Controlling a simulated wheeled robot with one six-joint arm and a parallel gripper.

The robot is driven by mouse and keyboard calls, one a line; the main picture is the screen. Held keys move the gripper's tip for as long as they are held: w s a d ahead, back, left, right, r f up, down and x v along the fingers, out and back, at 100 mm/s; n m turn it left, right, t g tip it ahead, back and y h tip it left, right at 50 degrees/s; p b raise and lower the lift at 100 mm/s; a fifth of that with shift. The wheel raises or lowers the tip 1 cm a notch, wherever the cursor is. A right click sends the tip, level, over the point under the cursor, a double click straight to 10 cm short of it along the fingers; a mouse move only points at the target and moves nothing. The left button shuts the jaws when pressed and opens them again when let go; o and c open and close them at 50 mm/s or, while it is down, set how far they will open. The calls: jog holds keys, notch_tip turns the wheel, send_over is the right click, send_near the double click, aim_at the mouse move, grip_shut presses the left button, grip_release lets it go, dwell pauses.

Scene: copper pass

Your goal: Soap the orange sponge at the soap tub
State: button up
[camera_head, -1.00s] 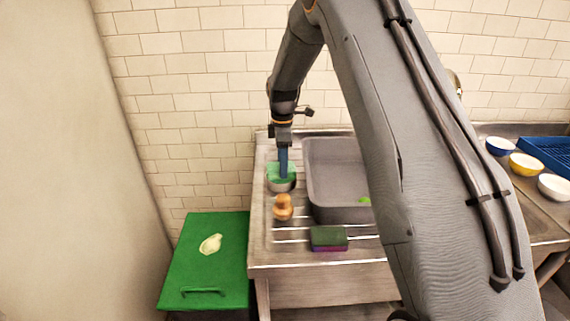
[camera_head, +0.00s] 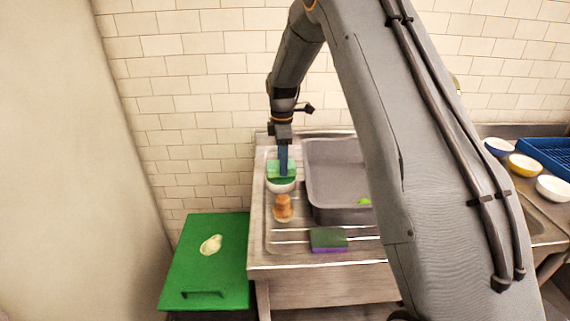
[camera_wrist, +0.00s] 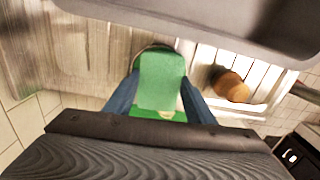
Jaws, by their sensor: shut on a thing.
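My gripper (camera_head: 283,174) points straight down at the back left of the drainboard. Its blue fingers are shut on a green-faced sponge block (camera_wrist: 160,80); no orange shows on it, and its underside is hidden. In the head view, the green block is at the mouth of a small round tub (camera_head: 282,187) with a pale front. I cannot tell whether the block touches what is inside. In the wrist view, the block covers most of the tub, leaving a dark curved edge behind it.
An orange-brown knobbed object (camera_head: 283,208) stands just in front of the tub. A grey basin (camera_head: 332,180) is close on the right. A dark green and purple sponge (camera_head: 328,240) lies near the front edge. A green board (camera_head: 205,270) is at lower left; bowls (camera_head: 525,165) are far right.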

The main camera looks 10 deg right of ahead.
jog(key=shift+r+p, duration=1.15)
jog(key=shift+r, duration=1.6)
jog(key=shift+d, duration=0.1)
